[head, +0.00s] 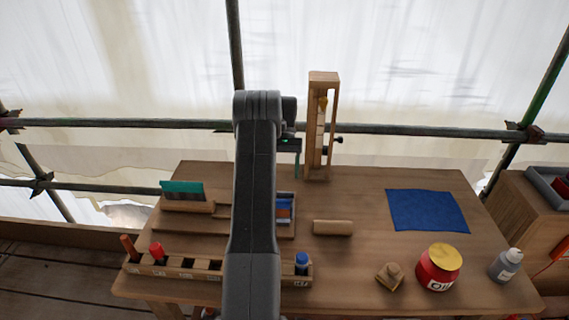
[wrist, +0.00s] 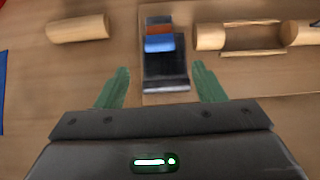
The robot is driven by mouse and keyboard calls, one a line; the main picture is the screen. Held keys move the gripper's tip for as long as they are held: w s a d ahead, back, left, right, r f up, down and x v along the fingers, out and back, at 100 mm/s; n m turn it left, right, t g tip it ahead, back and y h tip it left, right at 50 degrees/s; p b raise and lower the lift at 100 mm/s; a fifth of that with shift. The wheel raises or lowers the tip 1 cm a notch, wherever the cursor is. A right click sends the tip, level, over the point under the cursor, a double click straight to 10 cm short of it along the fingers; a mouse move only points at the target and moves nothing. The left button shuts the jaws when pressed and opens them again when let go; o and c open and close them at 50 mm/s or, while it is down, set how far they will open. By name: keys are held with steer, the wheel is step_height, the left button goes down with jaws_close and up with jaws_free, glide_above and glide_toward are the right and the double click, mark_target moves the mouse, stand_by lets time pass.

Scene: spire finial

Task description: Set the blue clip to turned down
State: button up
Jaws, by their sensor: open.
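My gripper (head: 297,158) is raised behind my arm in the head view, with little of its fingers showing. In the wrist view my gripper (wrist: 160,84) has its two green fingers spread wide, with nothing held between them. A blue piece (head: 283,208) shows beside my arm on the table. In the wrist view this blue piece (wrist: 159,43) lies across a dark holder, next to a reddish-brown piece (wrist: 160,29). Another blue-topped piece (head: 302,262) stands upright at the right end of the front rack. I cannot tell which blue piece is the clip.
A wooden roller (head: 332,227) lies right of the blue piece. A tall wooden frame (head: 309,165) stands at the back. A blue mat (head: 427,210), a red pot (head: 438,270) and a grey bottle (head: 505,265) occupy the right side. The slotted rack (head: 180,267) runs along the front left.

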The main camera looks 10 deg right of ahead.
steer(key=p+v, duration=0.2)
steer(key=p, duration=0.1)
steer(key=shift+r+p, duration=0.25)
steer(key=shift+p, duration=0.15)
steer(key=shift+d+b, duration=0.1)
steer(key=shift+b, duration=0.25)
